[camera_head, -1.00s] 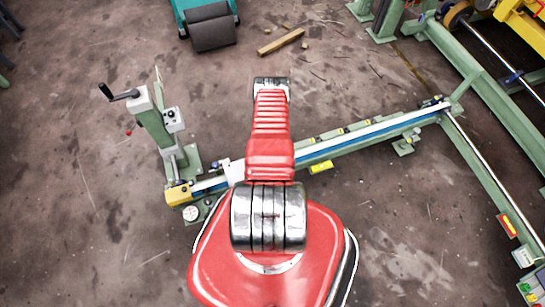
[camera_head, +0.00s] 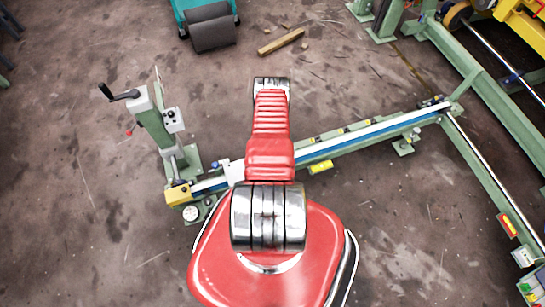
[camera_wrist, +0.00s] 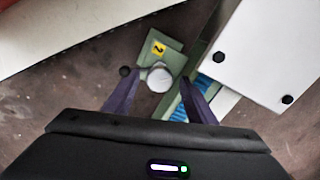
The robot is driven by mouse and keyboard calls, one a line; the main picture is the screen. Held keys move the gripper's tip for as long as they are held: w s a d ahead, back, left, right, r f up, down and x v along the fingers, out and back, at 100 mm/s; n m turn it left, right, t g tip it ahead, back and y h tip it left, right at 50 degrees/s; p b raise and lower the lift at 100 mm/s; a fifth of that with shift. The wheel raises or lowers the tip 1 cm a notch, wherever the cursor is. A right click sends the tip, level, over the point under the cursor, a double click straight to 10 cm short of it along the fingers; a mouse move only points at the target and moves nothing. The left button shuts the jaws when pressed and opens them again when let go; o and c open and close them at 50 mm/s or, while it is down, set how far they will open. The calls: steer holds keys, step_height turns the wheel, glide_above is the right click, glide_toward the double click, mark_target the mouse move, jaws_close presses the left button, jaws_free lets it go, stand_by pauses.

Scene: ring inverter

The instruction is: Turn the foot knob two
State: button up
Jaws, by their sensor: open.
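In the wrist view, a round pale grey knob (camera_wrist: 160,77) sits on a green foot plate (camera_wrist: 172,42) with a yellow label marked 2. My gripper (camera_wrist: 158,80) is open, with its two dark fingers on either side of the knob in the picture. I see a gap between the knob and each finger, but cannot tell how far the tips are above it. In the head view, my red arm hides my gripper, and I cannot make out this foot there.
A white plate with black bolts (camera_wrist: 262,52) lies close to the right finger. In the head view, a long green and blue rail (camera_head: 370,137) runs behind my arm. A green post with a crank (camera_head: 152,120) stands left. A wooden stick (camera_head: 281,42) lies on the floor.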

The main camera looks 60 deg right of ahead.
step_height(320, 180, up, 14)
steer(key=shift+f, duration=0.15)
stand_by(1.0)
stand_by(0.7)
